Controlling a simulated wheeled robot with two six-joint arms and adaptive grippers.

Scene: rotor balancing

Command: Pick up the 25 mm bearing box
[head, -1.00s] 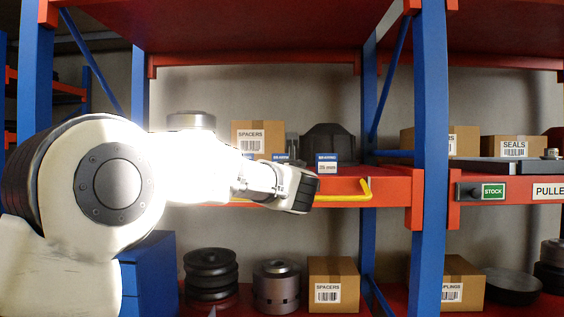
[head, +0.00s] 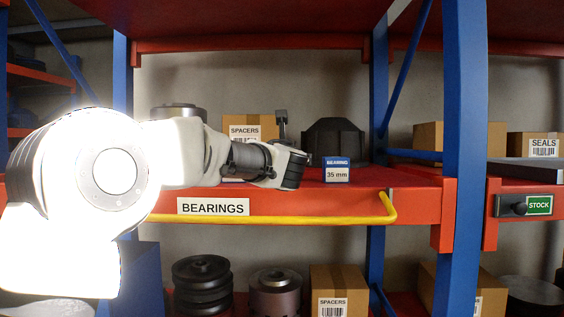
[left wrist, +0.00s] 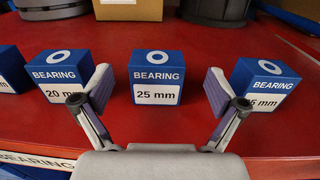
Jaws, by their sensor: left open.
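The 25 mm bearing box (left wrist: 157,78), blue with a white label and ring mark, stands upright on the red shelf in the left wrist view. My left gripper (left wrist: 158,88) is open, with one finger to each side of this box and visible gaps between. The box is upright and not gripped. In the head view my left gripper (head: 290,168) is over the shelf's front part, and the 25 mm box is hidden behind it and my arm. My right gripper is not in view.
A 20 mm box (left wrist: 62,78) stands close on the left and another bearing box (left wrist: 262,88) on the right, the 35 mm one (head: 337,170) in the head view. A carton (left wrist: 128,8) stands behind. A yellow rail (head: 300,219) runs along the shelf front (head: 330,205).

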